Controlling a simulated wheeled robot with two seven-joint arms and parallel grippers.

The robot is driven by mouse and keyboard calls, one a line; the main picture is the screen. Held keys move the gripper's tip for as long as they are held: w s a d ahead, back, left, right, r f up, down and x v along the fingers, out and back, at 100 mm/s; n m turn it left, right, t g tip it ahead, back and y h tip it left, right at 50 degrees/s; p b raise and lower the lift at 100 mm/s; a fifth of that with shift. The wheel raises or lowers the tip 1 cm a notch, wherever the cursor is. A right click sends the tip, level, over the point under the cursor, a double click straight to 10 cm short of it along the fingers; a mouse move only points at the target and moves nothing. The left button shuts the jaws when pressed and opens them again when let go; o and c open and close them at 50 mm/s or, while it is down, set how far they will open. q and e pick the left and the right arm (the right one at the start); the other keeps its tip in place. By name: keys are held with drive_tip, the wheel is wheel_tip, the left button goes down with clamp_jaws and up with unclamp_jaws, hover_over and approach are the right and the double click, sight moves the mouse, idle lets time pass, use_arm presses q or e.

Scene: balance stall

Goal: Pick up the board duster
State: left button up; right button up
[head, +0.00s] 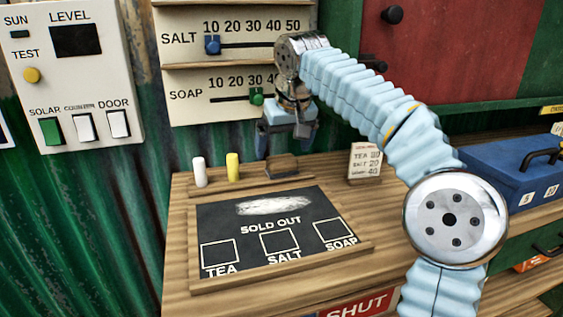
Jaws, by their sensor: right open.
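The board duster (282,167) is a small brown block at the back edge of the chalkboard (286,227), on its wooden ledge. My right gripper (287,148) hangs above the duster, pointing down, with its fingers apart and nothing between them. One finger is to the left of the duster and the other is above its right side. A gap shows between the fingertips and the duster. My left gripper is not in view.
White chalk (199,171) and yellow chalk (232,167) stand left of the duster. A small price card (364,162) stands to its right. A blue cash box (515,170) is further right. Slider panels (235,92) are on the wall behind my gripper.

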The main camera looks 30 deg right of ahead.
sight(282, 157)
drive_tip(key=x, duration=0.4)
drive_tip(key=shift+f, duration=0.35)
drive_tip(key=c, duration=1.1)
drive_tip(key=shift+r, duration=0.1)
drive_tip(key=shift+r, duration=0.6)
drive_tip(key=s+a+r, duration=0.3)
drive_tip(key=r, duration=0.1)
drive_tip(key=s+a+r, duration=0.6)
drive_tip(key=s+r, duration=0.1)
drive_tip(key=shift+s+a+r, duration=0.1)
drive_tip(key=shift+a+r, duration=0.2)
drive_tip(key=shift+r, duration=0.05)
